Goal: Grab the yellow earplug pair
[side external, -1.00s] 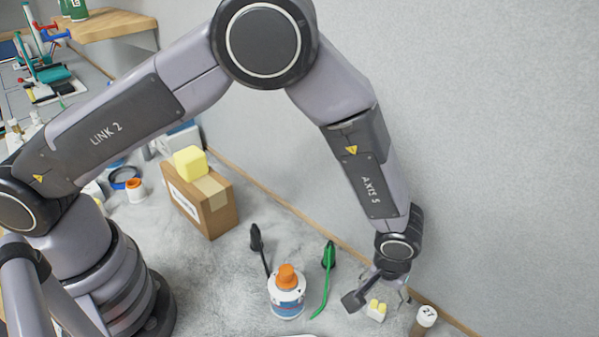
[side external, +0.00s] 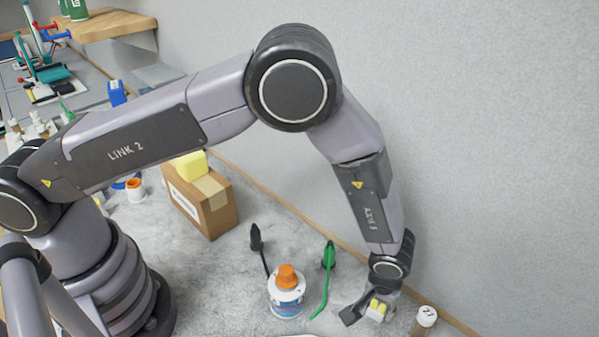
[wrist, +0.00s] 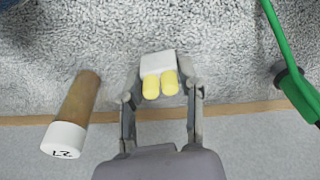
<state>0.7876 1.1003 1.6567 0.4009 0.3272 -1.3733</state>
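The yellow earplug pair (wrist: 169,83) is two rounded yellow plugs side by side, attached to a white block (wrist: 157,63). In the side view the pair (side external: 377,305) is low at the right, near the wall and partly hidden by my gripper. My gripper (wrist: 161,86) points down at it. In the wrist view its fingers are spread, one on each side of the plugs and block, with small gaps showing. Whether a finger touches the block is hard to tell.
A brown tube with a white cap (wrist: 65,138) lies left of my gripper in the wrist view. The wall is close behind.

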